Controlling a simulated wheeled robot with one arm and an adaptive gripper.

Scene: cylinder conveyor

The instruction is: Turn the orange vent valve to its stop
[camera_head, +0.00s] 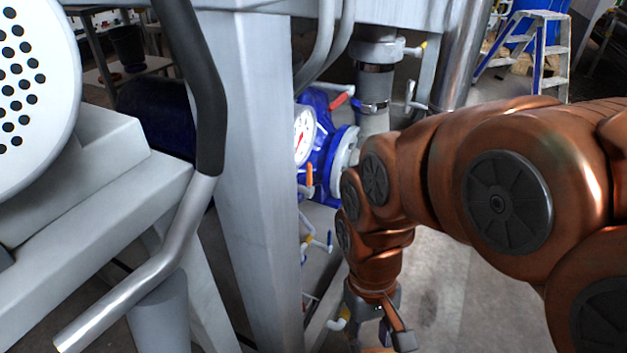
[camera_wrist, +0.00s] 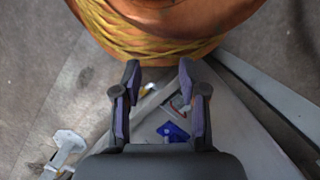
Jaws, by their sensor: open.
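A small orange valve handle (camera_head: 309,175) stands upright beside the blue gauge body, just right of the grey post in the head view. It is probably the vent valve; its stem is partly hidden. My gripper (camera_head: 378,335) is low in the head view, well below and right of that handle, and points down. In the wrist view my gripper (camera_wrist: 158,84) is open, with nothing between its two fingers. I cannot pick out the orange handle for sure in the wrist view.
A blue body with a white gauge (camera_head: 303,136) has a red handle (camera_head: 341,99) above. A grey post (camera_head: 250,150) and bent rail (camera_head: 208,110) stand left. A yellow handle (camera_head: 337,324) is near my gripper.

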